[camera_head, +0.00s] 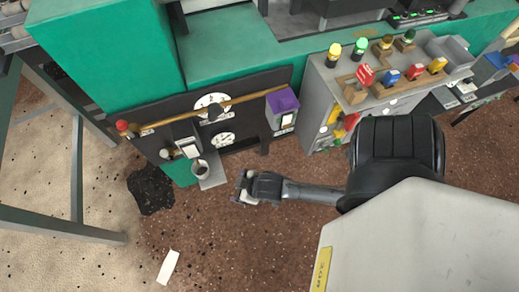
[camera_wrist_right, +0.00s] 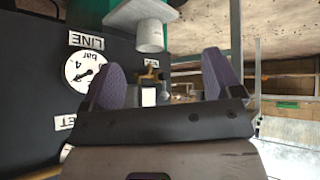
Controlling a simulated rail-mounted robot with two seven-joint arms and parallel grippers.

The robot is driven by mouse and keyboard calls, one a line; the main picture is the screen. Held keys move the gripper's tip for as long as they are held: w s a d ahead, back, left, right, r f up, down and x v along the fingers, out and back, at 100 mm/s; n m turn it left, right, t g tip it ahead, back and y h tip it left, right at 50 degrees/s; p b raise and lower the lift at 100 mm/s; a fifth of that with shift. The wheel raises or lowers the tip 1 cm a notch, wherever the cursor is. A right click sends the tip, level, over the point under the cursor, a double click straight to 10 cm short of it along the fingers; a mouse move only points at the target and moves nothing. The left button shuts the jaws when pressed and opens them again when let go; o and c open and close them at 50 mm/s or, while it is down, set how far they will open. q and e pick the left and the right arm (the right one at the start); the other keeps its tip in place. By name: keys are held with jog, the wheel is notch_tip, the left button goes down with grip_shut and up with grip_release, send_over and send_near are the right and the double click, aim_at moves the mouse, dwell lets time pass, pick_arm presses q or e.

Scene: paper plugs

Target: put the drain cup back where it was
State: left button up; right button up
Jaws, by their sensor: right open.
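The drain cup (camera_head: 201,171) is a small grey cup standing on a small bracket shelf (camera_head: 213,180) low on the front of the dark gauge panel. In the right wrist view, which is upside down, the pale cup (camera_wrist_right: 150,36) shows ahead of the fingers against the shelf (camera_wrist_right: 132,12). My right gripper (camera_head: 241,188) is open, a short way right of the shelf, with nothing between its purple-grey fingers (camera_wrist_right: 165,72). The cup appears apart from the fingers. My left gripper is not in view.
The dark panel carries gauges (camera_head: 212,103), a brass pipe (camera_head: 205,108) and a purple-topped box (camera_head: 283,102). A grey console (camera_head: 325,85) with coloured lamps stands right. A dark patch (camera_head: 150,190) and a white strip (camera_head: 168,267) lie on the floor. Green machinery rises behind.

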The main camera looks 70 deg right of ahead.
jog(key=s+a+r+n+g+y, duration=0.1)
jog(key=s+a+r+g, duration=0.3)
jog(key=s+r, duration=0.2)
jog(key=shift+s, duration=0.95)
jog(key=shift+r, duration=0.1)
dwell(0.4)
